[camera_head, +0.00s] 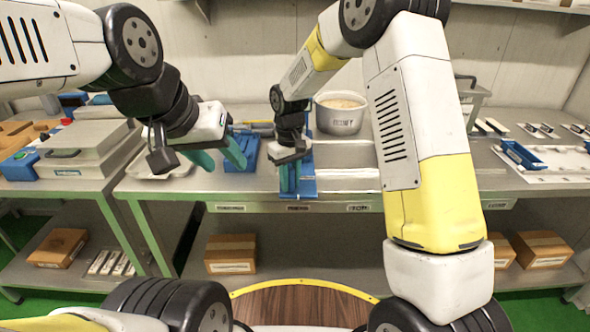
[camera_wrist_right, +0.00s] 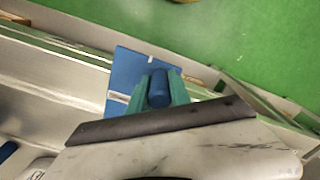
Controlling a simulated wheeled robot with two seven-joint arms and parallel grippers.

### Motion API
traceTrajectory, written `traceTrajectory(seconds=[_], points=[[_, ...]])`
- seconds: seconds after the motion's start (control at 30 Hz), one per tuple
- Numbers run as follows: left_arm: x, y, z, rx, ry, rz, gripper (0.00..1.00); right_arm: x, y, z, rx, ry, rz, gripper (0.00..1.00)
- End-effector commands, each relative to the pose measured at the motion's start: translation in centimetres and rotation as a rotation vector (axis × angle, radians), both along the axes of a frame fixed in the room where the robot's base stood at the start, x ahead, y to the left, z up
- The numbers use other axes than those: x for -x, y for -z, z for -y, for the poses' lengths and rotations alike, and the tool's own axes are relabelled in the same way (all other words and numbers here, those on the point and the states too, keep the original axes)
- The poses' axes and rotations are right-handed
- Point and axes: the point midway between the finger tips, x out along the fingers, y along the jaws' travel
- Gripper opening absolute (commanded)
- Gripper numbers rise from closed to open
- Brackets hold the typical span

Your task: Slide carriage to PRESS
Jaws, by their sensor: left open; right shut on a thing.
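The blue carriage (camera_head: 307,183) sits at the front of the bench, above the middle of three small labels. That middle label (camera_head: 298,208) may read PRESS, but it is too small to be sure. My right gripper (camera_head: 290,165) is at the carriage. In the right wrist view its green fingers (camera_wrist_right: 159,92) are shut on a blue round handle (camera_wrist_right: 160,80) that stands on the carriage's blue plate (camera_wrist_right: 122,80). My left gripper (camera_head: 220,160) is open and empty, with its green fingers spread above the bench, left of the carriage.
A bucket of white-brown stuff (camera_head: 341,114) stands behind the carriage on the right. A pale metal channel (camera_head: 346,180) runs right of the carriage. A blue block (camera_head: 240,158) lies beside my left gripper. A grey lidded box (camera_head: 80,158) is at the far left.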

Motion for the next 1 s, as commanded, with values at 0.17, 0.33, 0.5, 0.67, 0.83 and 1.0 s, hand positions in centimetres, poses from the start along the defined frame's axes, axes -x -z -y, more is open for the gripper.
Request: traceTrajectory(seconds=[0.17, 0.33, 0.5, 0.67, 0.83, 1.0], points=[[0.0, 0.0, 0.0, 0.0, 0.0, 0.0, 0.45, -0.1, -0.2, -0.7, -0.009, -0.008, 0.008, 0.0], [0.0, 0.0, 0.0, 0.0, 0.0, 0.0, 0.45, 0.0, -0.2, -0.6, -0.008, -0.007, 0.006, 0.45], [0.0, 0.0, 0.0, 0.0, 0.0, 0.0, 0.45, 0.0, -0.1, -0.4, -0.006, -0.006, 0.005, 0.45], [0.0, 0.0, 0.0, 0.0, 0.0, 0.0, 0.45, -0.1, -0.7, -0.4, -0.007, -0.005, 0.006, 0.45], [0.0, 0.0, 0.0, 0.0, 0.0, 0.0, 0.45, -0.1, -3.4, -0.5, -0.007, -0.006, 0.008, 0.45], [0.0, 0.0, 0.0, 0.0, 0.0, 0.0, 0.45, -0.1, -6.2, -0.5, -0.008, -0.006, 0.009, 0.45]])
